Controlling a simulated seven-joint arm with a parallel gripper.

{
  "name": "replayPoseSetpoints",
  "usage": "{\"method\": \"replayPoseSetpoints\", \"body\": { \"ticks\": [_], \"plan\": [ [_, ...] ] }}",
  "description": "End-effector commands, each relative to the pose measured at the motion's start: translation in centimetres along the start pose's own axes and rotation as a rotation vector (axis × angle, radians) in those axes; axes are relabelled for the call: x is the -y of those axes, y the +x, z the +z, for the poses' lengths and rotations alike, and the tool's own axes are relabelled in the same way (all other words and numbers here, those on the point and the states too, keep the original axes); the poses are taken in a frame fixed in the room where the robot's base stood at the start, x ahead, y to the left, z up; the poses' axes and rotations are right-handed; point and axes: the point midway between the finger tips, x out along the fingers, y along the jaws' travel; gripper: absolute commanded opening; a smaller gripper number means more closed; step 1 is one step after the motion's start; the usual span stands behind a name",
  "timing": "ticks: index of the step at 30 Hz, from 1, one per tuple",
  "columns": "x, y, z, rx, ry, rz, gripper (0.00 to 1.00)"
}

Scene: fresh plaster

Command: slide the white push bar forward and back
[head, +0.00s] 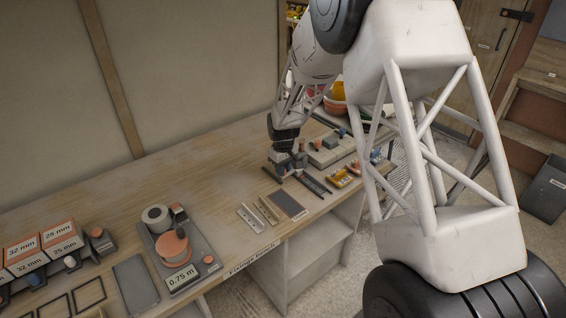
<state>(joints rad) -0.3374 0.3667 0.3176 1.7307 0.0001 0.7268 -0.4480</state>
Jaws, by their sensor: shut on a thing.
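My gripper (287,170) is low over the back right part of the wooden bench, pointing down beside a dark rail (312,185). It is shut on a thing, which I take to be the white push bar. The bar itself is too small and too hidden by the jaws for me to make out its shape or its position along its travel.
A dark plate (287,205) and pale strips (250,217) lie in front of the gripper. A grey block with small parts (330,152) and yellow pieces (341,179) are to the right.

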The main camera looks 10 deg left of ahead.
Motion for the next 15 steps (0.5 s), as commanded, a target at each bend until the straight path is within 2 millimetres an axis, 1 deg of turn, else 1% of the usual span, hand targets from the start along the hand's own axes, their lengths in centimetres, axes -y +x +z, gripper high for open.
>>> {"method": "replayPoseSetpoints", "body": {
  "ticks": [8,15],
  "plan": [
    [-0.15,0.05,0.09,0.001,0.003,0.000,0.10],
    [-0.15,0.05,-0.26,0.000,0.002,0.000,0.10]
  ]
}}
